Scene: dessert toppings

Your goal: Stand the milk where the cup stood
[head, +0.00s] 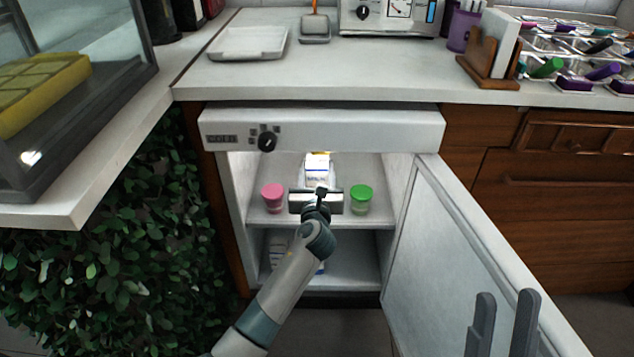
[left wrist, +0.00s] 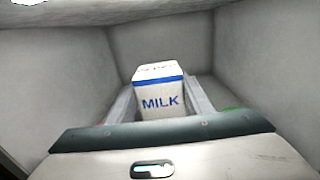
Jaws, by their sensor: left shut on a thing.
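A white milk carton (head: 317,168) with blue lettering is on the upper shelf level of the open fridge, upright. My left gripper (head: 316,188) reaches in from the front and is shut on it. In the left wrist view the milk (left wrist: 160,100) sits between the two fingers. I cannot tell whether its base touches the shelf. A pink cup (head: 273,197) stands to its left and a green cup (head: 361,198) to its right on the upper shelf. My right gripper (head: 504,298) is open and empty, in front of the fridge door.
The fridge door (head: 450,255) stands open to the right. A white and blue item (head: 279,250) is on the lower shelf, partly hidden by my left arm. The counter (head: 300,75) above holds a white tray (head: 248,43). A leafy panel (head: 130,240) is at left.

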